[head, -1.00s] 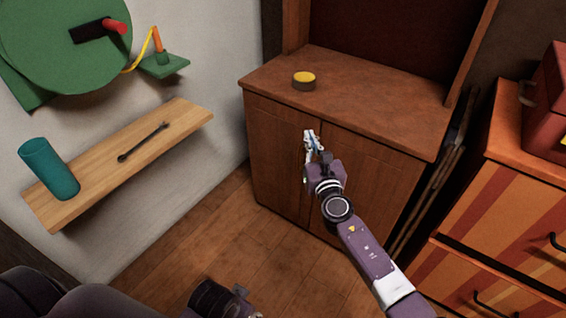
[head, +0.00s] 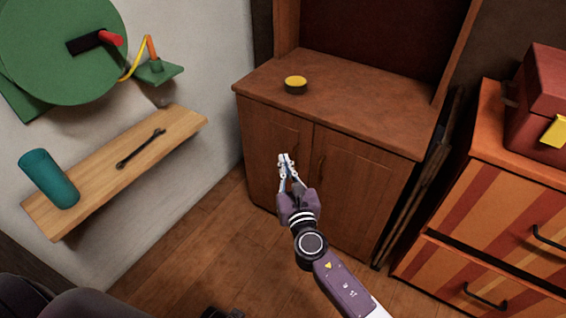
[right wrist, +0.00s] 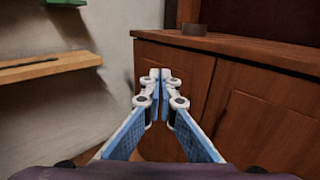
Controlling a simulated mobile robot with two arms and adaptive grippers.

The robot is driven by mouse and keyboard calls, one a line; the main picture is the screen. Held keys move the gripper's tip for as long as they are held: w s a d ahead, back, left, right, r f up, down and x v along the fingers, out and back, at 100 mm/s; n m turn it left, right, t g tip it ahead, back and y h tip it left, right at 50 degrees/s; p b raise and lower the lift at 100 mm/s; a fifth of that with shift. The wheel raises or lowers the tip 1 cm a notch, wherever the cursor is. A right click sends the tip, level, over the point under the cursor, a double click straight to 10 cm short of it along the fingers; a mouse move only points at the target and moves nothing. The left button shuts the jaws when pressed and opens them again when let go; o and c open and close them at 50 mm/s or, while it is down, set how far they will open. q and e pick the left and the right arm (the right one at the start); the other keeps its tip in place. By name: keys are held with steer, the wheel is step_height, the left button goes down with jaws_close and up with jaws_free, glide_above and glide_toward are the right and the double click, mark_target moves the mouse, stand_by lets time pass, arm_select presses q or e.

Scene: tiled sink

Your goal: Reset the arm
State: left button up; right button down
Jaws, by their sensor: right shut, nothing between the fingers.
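My right gripper (head: 284,158) is in front of the wooden cabinet (head: 350,170), near its two doors. It is shut and empty; in the right wrist view its fingertips (right wrist: 161,74) meet with nothing between them. The right arm reaches up from the bottom of the head view. A gripper of my left arm does not show clearly; only dark parts of my body lie along the bottom left edge.
A yellow-topped round tin (head: 296,85) stands on the cabinet. A wall shelf (head: 100,175) at left holds a teal cylinder (head: 50,178) and a wrench (head: 141,149). A striped drawer unit (head: 480,210) with a red box (head: 542,100) stands at right. Floor is open at left.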

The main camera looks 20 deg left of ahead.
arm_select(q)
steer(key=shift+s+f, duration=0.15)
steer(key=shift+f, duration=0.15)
arm_select(e)
steer(key=shift+s+a, duration=0.1)
steer(key=shift+s, duration=0.3)
